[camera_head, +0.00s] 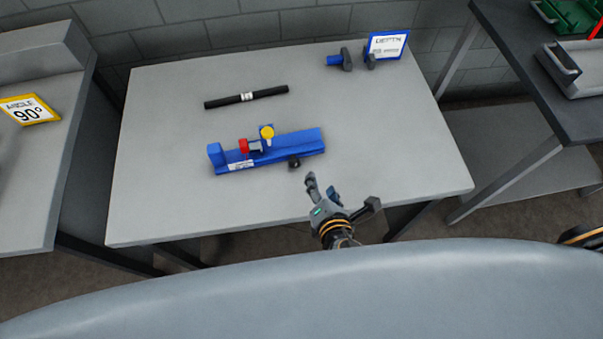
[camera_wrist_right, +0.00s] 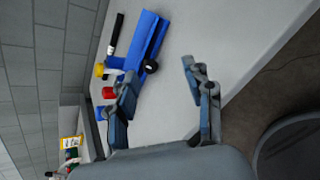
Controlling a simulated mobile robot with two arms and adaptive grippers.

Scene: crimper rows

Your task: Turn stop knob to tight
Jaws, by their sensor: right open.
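A blue fixture (camera_head: 290,146) lies on the grey table. A black round knob (camera_head: 294,162) sits on its front side near the right end; it also shows in the right wrist view (camera_wrist_right: 150,66). A red part (camera_head: 244,147) and a yellow knob (camera_head: 267,131) are at its middle and left. No label tells which is the stop knob, and its tightness cannot be read. My right gripper (camera_head: 342,193) is open and empty at the table's front edge, in front and to the right of the black knob, apart from it. My left gripper is not in view.
A black rod with a white band (camera_head: 246,97) lies behind the fixture. A blue-and-black part (camera_head: 346,59) and a DEPTH sign (camera_head: 387,45) stand at the back right. The grey table's (camera_head: 400,150) right side is clear. An ANGLE 90° sign (camera_head: 30,109) stands on the left bench.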

